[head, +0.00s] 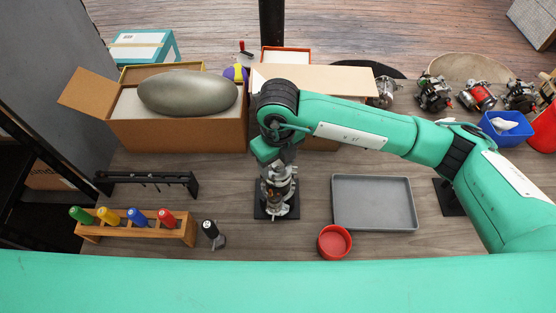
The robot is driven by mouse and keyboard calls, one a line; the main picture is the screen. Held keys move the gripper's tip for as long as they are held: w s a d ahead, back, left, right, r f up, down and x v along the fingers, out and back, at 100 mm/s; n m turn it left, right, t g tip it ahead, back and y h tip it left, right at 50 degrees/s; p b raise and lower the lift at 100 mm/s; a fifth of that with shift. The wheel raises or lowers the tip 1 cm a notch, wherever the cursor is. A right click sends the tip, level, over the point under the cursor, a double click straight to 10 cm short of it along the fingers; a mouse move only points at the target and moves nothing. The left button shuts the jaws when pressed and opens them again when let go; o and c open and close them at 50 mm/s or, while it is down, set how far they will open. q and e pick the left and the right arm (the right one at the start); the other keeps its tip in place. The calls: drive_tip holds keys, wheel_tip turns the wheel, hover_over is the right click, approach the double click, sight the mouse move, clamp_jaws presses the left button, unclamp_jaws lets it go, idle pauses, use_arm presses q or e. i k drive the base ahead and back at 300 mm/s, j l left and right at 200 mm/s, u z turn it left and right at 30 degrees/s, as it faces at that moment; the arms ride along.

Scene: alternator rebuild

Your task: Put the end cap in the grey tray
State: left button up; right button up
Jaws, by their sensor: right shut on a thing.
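My right gripper (280,166) points down over the alternator (278,198), a metal unit upright on a black base plate left of the tray. The gripper is shut on the silvery end cap (279,173) at the top of this unit. The fingers and wrist hide part of the cap, and I cannot tell whether it is still seated or slightly lifted. The grey tray (375,228) lies flat and empty on the bench, to the right of the alternator. My left gripper is not in view.
A red round dish (334,242) stands near the tray's lower left corner. A wooden screwdriver rack (140,229), a black-handled tool (212,231) and a black rack (148,179) are at left. Cardboard boxes (178,134) stand behind. Several alternators and a blue bin (507,127) are at back right.

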sight(391, 204)
drive_tip(key=l+z, duration=0.25)
drive_tip(key=l, duration=0.55)
drive_tip(key=i+l+z, duration=0.15)
drive_tip(key=l+z, duration=0.15)
drive_tip(key=l, duration=0.55)
